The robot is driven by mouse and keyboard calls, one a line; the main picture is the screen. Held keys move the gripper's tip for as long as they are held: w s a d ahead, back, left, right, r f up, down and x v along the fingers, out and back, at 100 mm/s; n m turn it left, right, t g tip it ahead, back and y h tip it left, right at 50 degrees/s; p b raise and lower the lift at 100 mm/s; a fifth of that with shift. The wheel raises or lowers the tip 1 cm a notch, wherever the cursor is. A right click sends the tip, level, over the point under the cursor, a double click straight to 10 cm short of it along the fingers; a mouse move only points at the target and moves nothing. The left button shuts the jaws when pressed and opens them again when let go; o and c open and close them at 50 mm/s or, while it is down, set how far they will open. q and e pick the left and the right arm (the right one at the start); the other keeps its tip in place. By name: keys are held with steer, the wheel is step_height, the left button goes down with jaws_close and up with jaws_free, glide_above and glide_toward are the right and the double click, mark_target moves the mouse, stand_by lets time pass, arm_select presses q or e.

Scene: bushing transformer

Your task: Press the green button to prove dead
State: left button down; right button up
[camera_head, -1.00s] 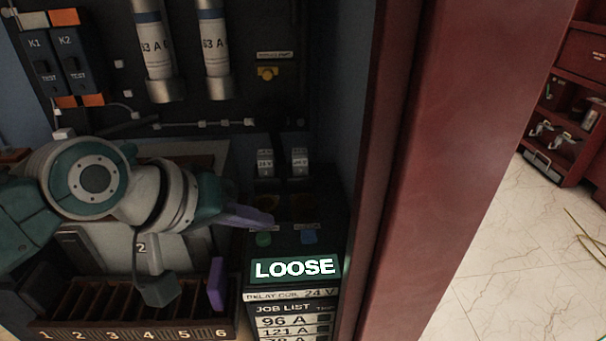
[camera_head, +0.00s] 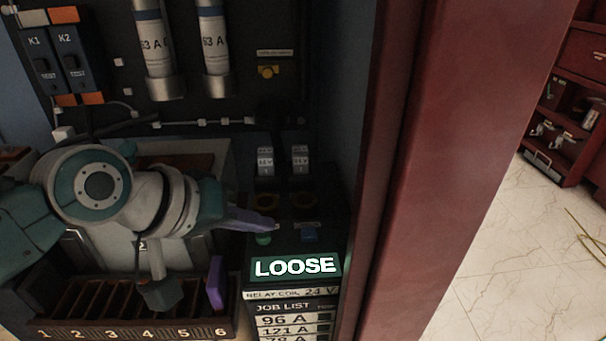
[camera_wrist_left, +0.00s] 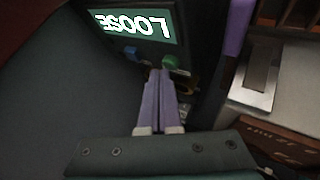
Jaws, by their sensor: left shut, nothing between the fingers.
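The green button (camera_head: 263,239) is on the dark tester box, just above the lit display reading LOOSE (camera_head: 295,267). In the left wrist view, the green button (camera_wrist_left: 172,63) shows just beyond my fingertips. My left gripper (camera_head: 274,226) comes in from the left, with its purple fingers shut and empty. Its tips are close above the green button in the head view. In the left wrist view, the fingertips (camera_wrist_left: 161,73) appear very near the button. I cannot tell whether they touch it. My right gripper is not in view.
A blue button (camera_head: 309,236) is right of the green one. Two small white relays (camera_head: 265,163) stand behind. A numbered slotted rack (camera_head: 130,320) with a purple piece (camera_head: 215,284) is below my arm. A red cabinet post (camera_head: 400,170) bounds the right side.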

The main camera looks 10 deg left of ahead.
arm_select(q)
steer(key=shift+f, duration=0.35)
stand_by(0.6)
steer(key=shift+r+p, duration=0.85)
steer(key=shift+r, duration=0.1)
step_height(320, 180, up, 5)
steer(key=p, duration=0.5)
